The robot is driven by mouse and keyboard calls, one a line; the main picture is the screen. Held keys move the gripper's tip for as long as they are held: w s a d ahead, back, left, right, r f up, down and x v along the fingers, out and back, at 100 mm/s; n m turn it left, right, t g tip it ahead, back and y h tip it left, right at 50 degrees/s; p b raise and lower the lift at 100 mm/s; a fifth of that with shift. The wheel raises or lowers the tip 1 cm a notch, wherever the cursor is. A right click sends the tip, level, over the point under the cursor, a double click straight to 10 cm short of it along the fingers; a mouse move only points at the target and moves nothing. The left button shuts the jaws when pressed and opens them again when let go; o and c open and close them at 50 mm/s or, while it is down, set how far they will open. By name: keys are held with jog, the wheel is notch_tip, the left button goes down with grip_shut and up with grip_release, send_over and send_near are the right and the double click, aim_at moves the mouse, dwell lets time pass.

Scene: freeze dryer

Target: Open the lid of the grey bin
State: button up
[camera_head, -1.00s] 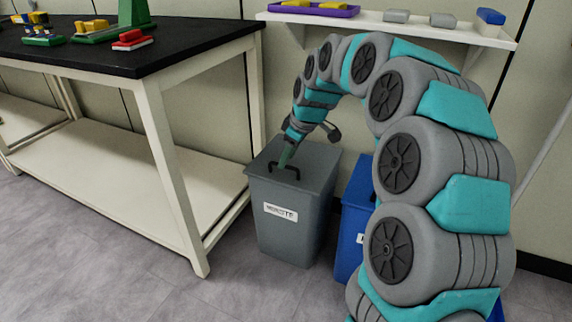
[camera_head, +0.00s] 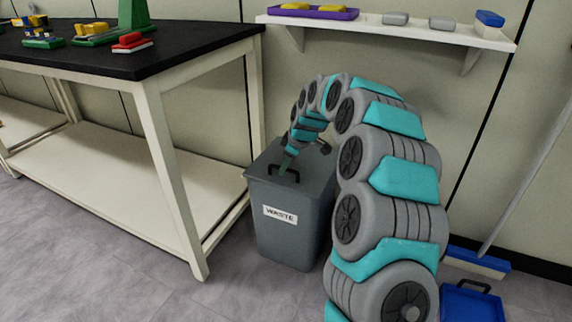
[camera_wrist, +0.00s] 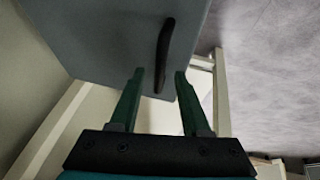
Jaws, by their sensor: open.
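The grey bin (camera_head: 292,238) stands on the floor beside the table, with a white label reading WASTE on its front. Its lid (camera_head: 262,166) lies closed, and a black handle (camera_head: 284,173) rises near the lid's front edge. My gripper (camera_head: 287,170) points down at the handle. In the wrist view my gripper (camera_wrist: 158,74) is open, and the black handle (camera_wrist: 163,55) lies between the two green fingertips, apart from both as far as I can tell. My arm hides the back right of the lid.
A black-topped table (camera_head: 165,55) with a white frame stands left of the bin. A wall shelf (camera_head: 380,24) holds a purple tray and small blocks.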

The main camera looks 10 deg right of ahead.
jog(key=shift+w+f, duration=0.1)
jog(key=shift+f, duration=0.15)
grip_shut()
dwell(1.3)
